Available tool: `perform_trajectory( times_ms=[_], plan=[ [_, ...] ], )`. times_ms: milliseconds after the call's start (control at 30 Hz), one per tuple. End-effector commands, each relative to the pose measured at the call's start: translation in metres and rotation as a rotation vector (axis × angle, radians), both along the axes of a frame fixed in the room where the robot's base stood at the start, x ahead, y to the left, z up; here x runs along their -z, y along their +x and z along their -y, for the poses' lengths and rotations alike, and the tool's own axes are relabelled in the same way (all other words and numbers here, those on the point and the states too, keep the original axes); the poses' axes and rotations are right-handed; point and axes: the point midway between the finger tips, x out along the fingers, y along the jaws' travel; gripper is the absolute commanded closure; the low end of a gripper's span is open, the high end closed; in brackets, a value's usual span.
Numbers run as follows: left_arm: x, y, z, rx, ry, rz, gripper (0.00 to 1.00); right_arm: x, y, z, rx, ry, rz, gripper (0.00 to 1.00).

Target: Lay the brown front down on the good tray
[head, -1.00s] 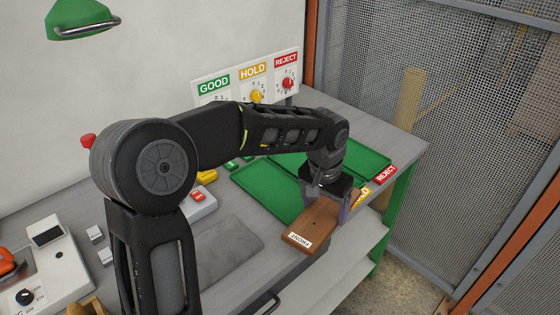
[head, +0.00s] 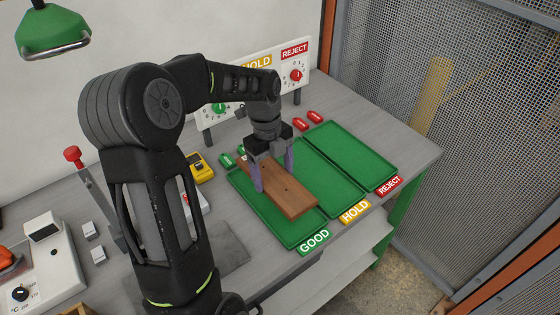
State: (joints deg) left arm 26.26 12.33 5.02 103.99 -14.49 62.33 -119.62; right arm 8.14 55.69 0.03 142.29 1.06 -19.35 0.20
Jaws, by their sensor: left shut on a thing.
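The brown front (head: 294,201) is a flat wooden board with small dark holes. My left gripper (head: 274,177) comes from above and is shut on it, its purple fingers on the board's two sides near the far end. The board is level over the green good tray (head: 268,214), roughly lengthwise along it. I cannot tell whether it touches the tray or hangs just above it. The GOOD label (head: 314,241) is at the tray's near end. My right gripper is not in view.
The hold tray (head: 340,188) and reject tray (head: 352,150) lie empty to the right. A panel with dials (head: 270,85) stands behind. A yellow device (head: 201,168) sits left of the trays. Wire mesh fencing (head: 460,100) is beyond the bench at right.

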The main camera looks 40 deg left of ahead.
Motion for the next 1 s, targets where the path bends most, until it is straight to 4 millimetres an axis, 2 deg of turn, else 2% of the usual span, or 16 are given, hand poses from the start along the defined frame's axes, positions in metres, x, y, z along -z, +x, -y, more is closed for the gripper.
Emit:
perform_trajectory(
  times_ms=[467, 667, 1000],
  plan=[
    [0.003, -0.001, -0.001, 0.017, 0.001, 0.001, 0.76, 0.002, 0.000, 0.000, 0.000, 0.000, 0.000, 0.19],
    [0.017, -0.001, -0.001, 0.016, 0.000, 0.000, 0.76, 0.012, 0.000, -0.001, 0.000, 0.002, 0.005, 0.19],
    [0.051, -0.001, -0.001, 0.015, 0.001, 0.001, 0.76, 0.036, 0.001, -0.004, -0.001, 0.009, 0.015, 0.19]
  ],
)
